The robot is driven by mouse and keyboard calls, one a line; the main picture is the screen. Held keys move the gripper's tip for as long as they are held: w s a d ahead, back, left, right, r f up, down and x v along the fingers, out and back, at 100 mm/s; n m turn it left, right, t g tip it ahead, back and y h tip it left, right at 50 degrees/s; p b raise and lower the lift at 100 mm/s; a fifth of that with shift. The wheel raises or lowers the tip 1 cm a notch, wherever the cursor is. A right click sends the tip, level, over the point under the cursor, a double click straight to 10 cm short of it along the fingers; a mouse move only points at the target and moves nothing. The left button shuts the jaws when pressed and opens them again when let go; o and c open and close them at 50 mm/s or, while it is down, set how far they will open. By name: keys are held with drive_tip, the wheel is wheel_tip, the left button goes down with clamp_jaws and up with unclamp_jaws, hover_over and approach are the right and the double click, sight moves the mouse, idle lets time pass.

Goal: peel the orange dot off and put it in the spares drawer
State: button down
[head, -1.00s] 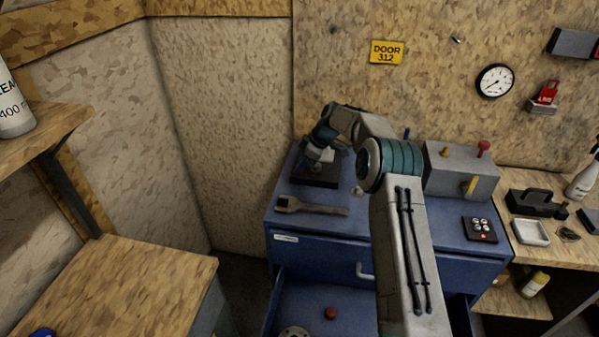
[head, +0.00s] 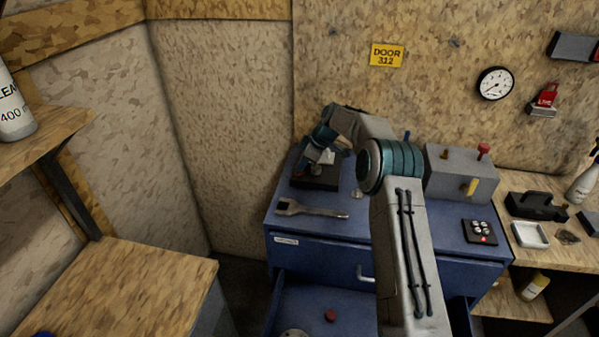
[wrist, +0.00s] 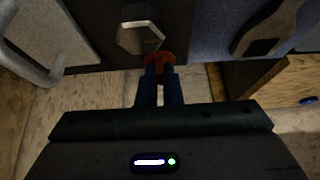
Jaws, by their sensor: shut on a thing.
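The orange dot (wrist: 160,61) shows as an orange-red piece between my fingertips in the wrist view. My gripper (wrist: 159,76) is shut on it, close beside a metal hex nut (wrist: 140,38) on a dark block. I cannot tell whether the dot still touches the block. In the head view my gripper (head: 304,170) is at the left side of the dark block (head: 318,181) on the blue cabinet, partly hidden by my arm. Below, an open drawer (head: 345,305) holds a small red piece (head: 330,316); its label (head: 286,240) is unreadable, so I cannot confirm it is the spares drawer.
A wrench (head: 312,209) lies on the cabinet top in front of the block. A grey box with knobs (head: 455,172) and a dark button pad (head: 480,231) stand to the right. A wooden bench (head: 120,285) is at the left. My arm covers part of the drawer.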

drive_tip(key=shift+r+p, duration=0.9)
drive_tip(key=shift+r, duration=1.25)
drive_tip(key=shift+r, duration=0.15)
drive_tip(key=shift+r+p, duration=1)
drive_tip(key=shift+r, duration=0.9)
